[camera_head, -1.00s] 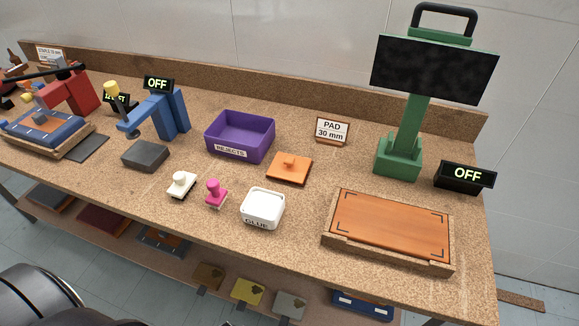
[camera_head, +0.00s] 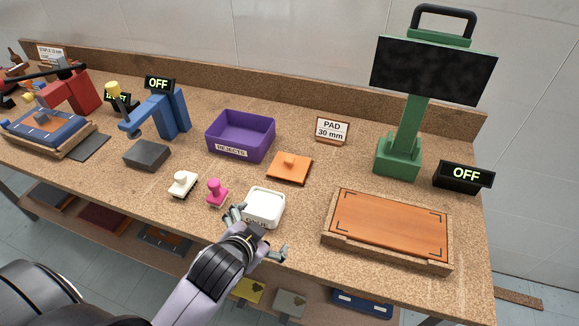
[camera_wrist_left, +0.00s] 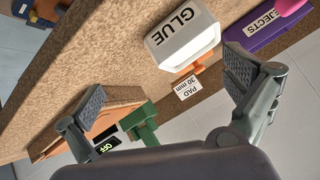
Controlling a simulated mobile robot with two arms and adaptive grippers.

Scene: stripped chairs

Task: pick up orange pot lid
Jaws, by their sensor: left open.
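The orange pot lid (camera_head: 290,168) is a flat square with a small knob on top. It lies on the bench behind the white GLUE pot (camera_head: 264,207), which has no lid on it. My left gripper (camera_head: 257,234) is open and empty, in front of the GLUE pot, with the pot between it and the lid. In the left wrist view my left gripper (camera_wrist_left: 165,85) has its fingers spread wide. There the GLUE pot (camera_wrist_left: 183,35) hides most of the lid (camera_wrist_left: 198,68). My right gripper is not in view.
A pink-handled stamp (camera_head: 217,193) and a white one (camera_head: 182,184) stand left of the pot. The purple REJECTS bin (camera_head: 240,136) is behind them. A wooden tray with an orange panel (camera_head: 390,225) lies to the right. A PAD sign (camera_head: 332,130) stands behind the lid.

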